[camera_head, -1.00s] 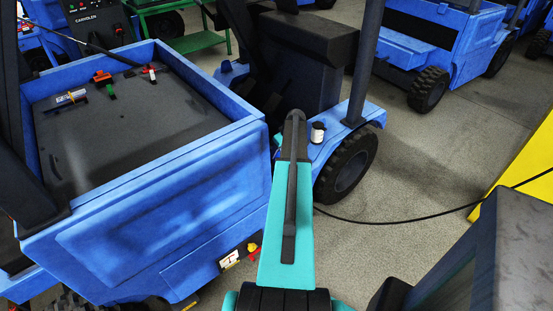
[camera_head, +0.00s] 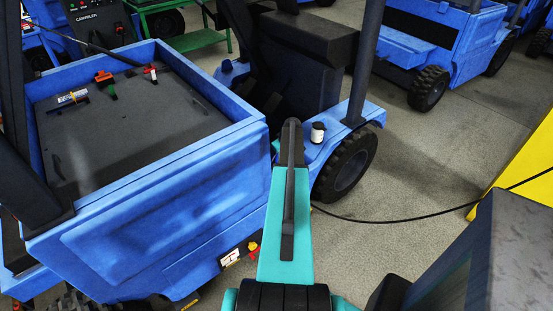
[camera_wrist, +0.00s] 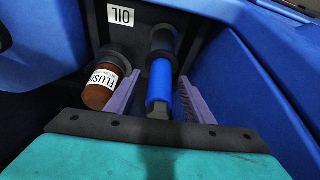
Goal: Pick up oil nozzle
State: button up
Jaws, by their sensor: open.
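In the wrist view, a blue cylinder with a dark grey collar and a dark end, which looks like the oil nozzle (camera_wrist: 160,80), sits in a dark recess. A white "OIL" label (camera_wrist: 121,15) is upside down beside its upper end. My gripper (camera_wrist: 160,95) has its two purple fingers apart, one on each side of the blue cylinder, with visible gaps. I cannot tell how deep the fingers reach around it. In the head view my gripper is hidden beyond my teal arm.
A brown cylinder labelled "FLUSH" (camera_wrist: 101,92) stands close beside the left finger. Blue walls (camera_wrist: 262,90) flank the recess. In the head view, a blue vehicle (camera_head: 150,200) is left of my arm. A black cable (camera_head: 400,220) crosses the floor.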

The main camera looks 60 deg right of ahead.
grip_shut()
jog(key=shift+r, duration=0.15)
jog(key=shift+r+b, duration=1.25)
jog(key=shift+r, duration=3.65)
jog(key=shift+w, duration=0.1)
